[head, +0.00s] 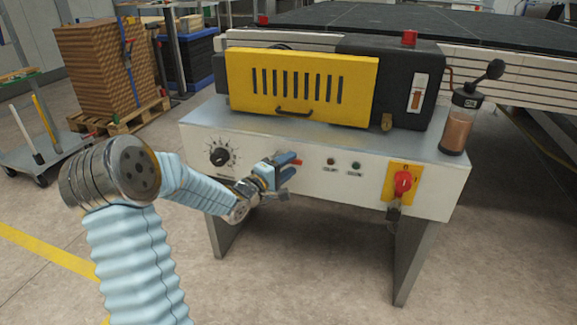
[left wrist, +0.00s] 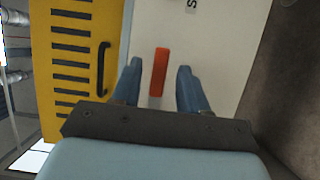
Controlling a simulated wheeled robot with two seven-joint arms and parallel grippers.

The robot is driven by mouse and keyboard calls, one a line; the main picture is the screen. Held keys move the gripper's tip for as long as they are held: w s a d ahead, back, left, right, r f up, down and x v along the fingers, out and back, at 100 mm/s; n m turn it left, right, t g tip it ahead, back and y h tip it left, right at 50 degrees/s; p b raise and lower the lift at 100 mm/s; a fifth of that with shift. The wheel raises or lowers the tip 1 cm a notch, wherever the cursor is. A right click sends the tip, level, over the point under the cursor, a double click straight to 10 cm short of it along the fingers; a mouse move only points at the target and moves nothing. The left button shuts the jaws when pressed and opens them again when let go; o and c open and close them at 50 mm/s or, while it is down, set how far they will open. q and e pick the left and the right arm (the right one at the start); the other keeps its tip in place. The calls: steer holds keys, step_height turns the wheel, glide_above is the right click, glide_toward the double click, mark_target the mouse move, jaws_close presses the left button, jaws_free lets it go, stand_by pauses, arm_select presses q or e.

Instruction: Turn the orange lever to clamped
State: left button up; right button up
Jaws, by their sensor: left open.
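The orange lever (left wrist: 159,72) is a short bar on the machine's pale front panel (left wrist: 215,50). In the left wrist view it lies between the two blue fingers of my left gripper (left wrist: 160,80), with a gap on both sides. In the head view my left gripper (head: 291,165) is open at the front panel, left of the small indicator lights. Its fingers hide most of the lever there, and only a bit of orange (head: 298,161) shows. My right gripper is not in view.
Above the panel is a yellow guard (head: 300,85) with a black handle. A black dial (head: 220,157) is to the left. A red switch (head: 403,183) on a yellow plate is to the right. A dispenser bottle (head: 459,125) stands on the machine's right end.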

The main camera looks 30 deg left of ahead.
arm_select(q)
steer(key=shift+w, duration=0.2)
steer(key=shift+c, duration=0.2)
jaws_close()
